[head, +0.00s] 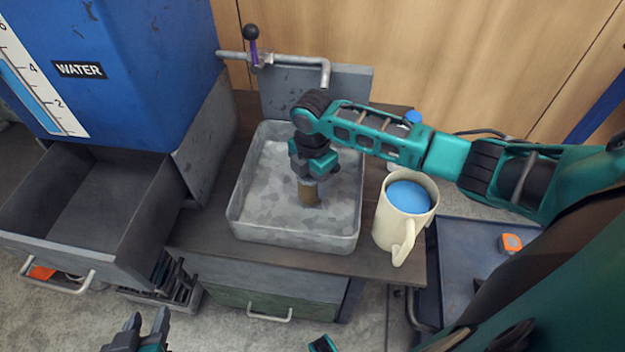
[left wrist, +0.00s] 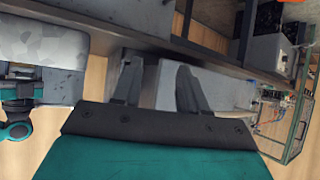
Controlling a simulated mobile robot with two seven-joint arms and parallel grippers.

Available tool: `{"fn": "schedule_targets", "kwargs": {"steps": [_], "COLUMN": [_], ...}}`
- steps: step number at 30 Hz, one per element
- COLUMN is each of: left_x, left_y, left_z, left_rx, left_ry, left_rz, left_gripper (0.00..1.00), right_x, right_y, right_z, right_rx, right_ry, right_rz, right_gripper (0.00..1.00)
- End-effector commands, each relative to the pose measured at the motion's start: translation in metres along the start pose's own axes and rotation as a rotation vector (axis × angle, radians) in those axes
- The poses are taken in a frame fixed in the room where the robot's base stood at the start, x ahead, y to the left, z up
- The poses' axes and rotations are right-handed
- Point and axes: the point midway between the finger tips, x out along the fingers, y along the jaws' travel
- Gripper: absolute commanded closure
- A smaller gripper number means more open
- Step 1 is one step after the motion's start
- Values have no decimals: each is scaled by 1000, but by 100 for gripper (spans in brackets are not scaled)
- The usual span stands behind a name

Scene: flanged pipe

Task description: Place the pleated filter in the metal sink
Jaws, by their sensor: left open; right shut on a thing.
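The metal sink (head: 295,240) is a grey rectangular basin with a mottled inside, set in the dark counter. Part of it also shows in the left wrist view (left wrist: 62,86), at the left. My right gripper (head: 307,183) points down inside the sink's outline and is shut on the pleated filter (head: 309,196), a small brown cylinder. The filter is upright, partly hidden by the gripper; whether it touches the sink bottom I cannot tell. My left gripper (head: 146,326) is open and empty, low at the left in front of the counter; its fingers also show in the left wrist view (left wrist: 160,88).
A tap (head: 290,60) with a purple-stemmed lever stands behind the sink. A cream mug (head: 404,215) of blue liquid is close at its right. A blue water tank (head: 120,70) and an open drawer (head: 85,200) are at left. A blue tray (head: 465,255) is at right.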

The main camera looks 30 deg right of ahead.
Motion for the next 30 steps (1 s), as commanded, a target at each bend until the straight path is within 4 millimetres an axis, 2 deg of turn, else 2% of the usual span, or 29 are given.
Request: {"fn": "schedule_targets", "kwargs": {"steps": [11, 12, 19, 26, 30], "left_x": [0, 0, 1, 1, -1], "left_y": [1, 1, 1, 1, 1], "left_z": [-2, -2, -2, -2, -5], "left_rx": [2, 2, 2, 2, 3], "left_ry": [6, 6, 6, 5, 6], "left_rz": [3, 3, 3, 3, 3], "left_gripper": [57, 57, 57, 57, 57], "right_x": [4, 4, 4, 3, -8], "right_y": [1, 0, 0, 0, 1], "right_z": [0, 0, 0, 0, 0], "right_rx": [0, 0, 0, 0, 0], "right_ry": [0, 0, 0, 0, 0], "right_rz": [2, 2, 2, 2, 3], "right_gripper": [70, 33, 11, 11, 11]}}
